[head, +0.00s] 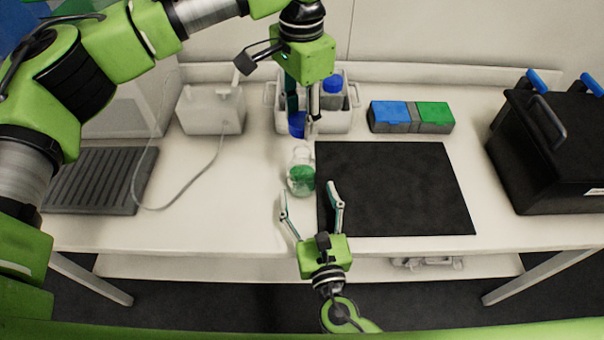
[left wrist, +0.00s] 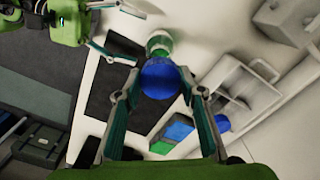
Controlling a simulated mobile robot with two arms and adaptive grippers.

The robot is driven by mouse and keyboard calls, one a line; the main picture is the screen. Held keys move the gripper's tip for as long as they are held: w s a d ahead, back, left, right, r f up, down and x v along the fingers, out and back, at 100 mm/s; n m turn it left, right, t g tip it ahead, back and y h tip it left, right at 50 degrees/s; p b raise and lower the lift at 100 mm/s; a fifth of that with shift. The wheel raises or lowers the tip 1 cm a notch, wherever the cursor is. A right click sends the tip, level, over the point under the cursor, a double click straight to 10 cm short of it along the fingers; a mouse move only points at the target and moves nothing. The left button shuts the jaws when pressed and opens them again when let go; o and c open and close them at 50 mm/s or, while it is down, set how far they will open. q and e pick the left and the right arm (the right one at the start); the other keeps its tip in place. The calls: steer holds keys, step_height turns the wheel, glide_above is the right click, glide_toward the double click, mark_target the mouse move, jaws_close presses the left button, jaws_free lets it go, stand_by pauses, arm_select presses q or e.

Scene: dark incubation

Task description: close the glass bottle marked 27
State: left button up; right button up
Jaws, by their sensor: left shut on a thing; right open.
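A glass bottle (head: 300,180) with green liquid stands on the bench by the left edge of the black mat, its mouth uncapped. No number is readable on it. My left gripper (head: 304,120) is shut on a blue cap (head: 297,125) and holds it above and behind the bottle in the head view. In the left wrist view the cap (left wrist: 160,79) sits between the fingertips, with the bottle (left wrist: 158,43) beyond it, apart from it. My right gripper (head: 311,195) is open in front of the bottle, its fingers apart and empty.
A white caddy (head: 350,120) at the back holds another blue-capped bottle (head: 333,90). A blue and green box (head: 411,116) stands beside it. The black mat (head: 395,190) is bare. A white box (head: 211,109), a grey ribbed tray (head: 98,180) and a black case (head: 555,165) flank the sides.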

mark_target(302, 145)
steer(key=w, duration=0.3)
steer(key=w+a, duration=0.1)
steer(key=w, duration=0.2)
steer(key=shift+w+a, duration=0.15)
steer(key=shift+w, duration=0.1)
steer(key=c, duration=1.7)
arm_select(q)
steer(key=shift+f, duration=2.45)
steer(key=shift+f, duration=0.9)
steer(key=shift+f, duration=0.55)
